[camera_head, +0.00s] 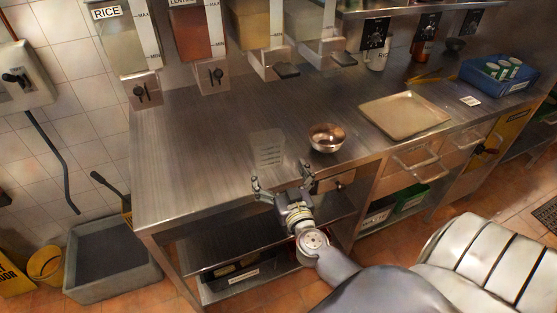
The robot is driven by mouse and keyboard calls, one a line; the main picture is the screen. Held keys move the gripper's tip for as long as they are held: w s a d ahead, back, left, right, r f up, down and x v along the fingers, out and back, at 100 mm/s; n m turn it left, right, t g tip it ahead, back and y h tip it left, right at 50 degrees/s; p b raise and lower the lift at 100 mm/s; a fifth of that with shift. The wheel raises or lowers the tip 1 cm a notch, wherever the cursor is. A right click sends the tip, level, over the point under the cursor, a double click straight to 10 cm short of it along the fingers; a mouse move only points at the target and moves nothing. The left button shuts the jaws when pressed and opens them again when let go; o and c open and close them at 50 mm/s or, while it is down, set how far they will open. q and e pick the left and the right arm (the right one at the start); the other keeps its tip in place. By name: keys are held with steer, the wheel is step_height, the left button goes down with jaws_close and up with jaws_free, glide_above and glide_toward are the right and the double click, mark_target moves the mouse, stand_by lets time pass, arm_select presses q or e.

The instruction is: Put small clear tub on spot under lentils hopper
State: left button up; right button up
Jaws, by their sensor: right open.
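The lentils hopper (199,35) holds reddish-brown contents and hangs at the back left, its label cut by the top edge. The counter (205,125) beneath it looks bare. A faint, pale, see-through shape (268,149) stands on the counter near the front edge; it looks like the small clear tub, but its outline is hard to make out. My right gripper (281,176) is open and empty at the counter's front edge, just on the near side of this shape, its fingers spread and pointing toward it. My left gripper is out of view.
A metal bowl (326,138) stands close right of the pale shape. A tray (404,114) and a blue box (500,75) lie farther right. The rice hopper (128,42) is left of the lentils one. The left counter is clear.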

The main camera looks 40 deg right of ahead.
steer(key=shift+s+a, duration=0.1)
steer(key=shift+s, duration=0.15)
